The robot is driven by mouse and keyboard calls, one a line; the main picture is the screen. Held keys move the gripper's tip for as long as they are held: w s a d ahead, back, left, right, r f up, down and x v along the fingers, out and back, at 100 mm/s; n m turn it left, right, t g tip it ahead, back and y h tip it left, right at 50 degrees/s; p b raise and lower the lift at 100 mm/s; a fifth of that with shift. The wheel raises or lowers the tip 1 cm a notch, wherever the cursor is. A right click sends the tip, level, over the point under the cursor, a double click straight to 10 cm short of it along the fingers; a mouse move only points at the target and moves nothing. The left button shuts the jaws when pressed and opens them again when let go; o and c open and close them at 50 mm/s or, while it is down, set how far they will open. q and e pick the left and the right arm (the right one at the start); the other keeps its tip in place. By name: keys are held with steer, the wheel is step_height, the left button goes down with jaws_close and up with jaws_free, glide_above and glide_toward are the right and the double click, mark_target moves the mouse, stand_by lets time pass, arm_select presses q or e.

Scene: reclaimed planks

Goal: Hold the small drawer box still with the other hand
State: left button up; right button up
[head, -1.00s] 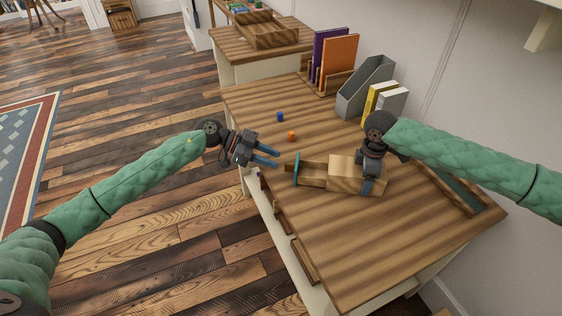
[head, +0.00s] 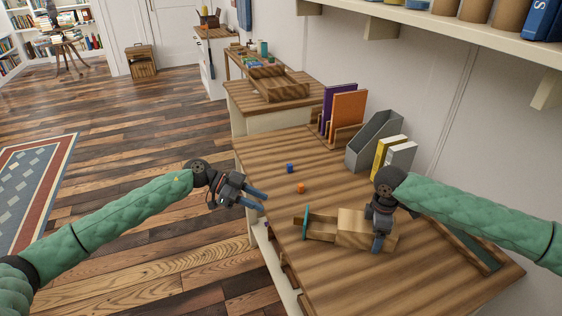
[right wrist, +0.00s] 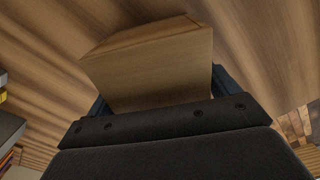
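The small drawer box (head: 352,228) is a light wooden box on the desk, with its drawer (head: 321,228) pulled out to the left. The drawer has a teal front (head: 306,222). My right gripper (head: 379,240) reaches down over the box's right part. In the right wrist view the box (right wrist: 155,70) fills the gap between the two blue fingers, so the gripper looks shut on it. My left gripper (head: 258,199) is open and empty, left of the drawer front and apart from it, near the desk's left edge.
A blue cube (head: 289,168) and an orange cube (head: 300,188) lie on the desk (head: 350,285) behind the drawer. A grey file holder (head: 374,141), upright folders (head: 347,112) and yellow and white binders (head: 398,156) stand at the back. The front of the desk is clear.

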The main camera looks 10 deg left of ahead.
steer(key=shift+o, duration=0.9)
step_height(320, 180, up, 7)
steer(key=p, duration=0.7)
steer(key=shift+p, duration=0.3)
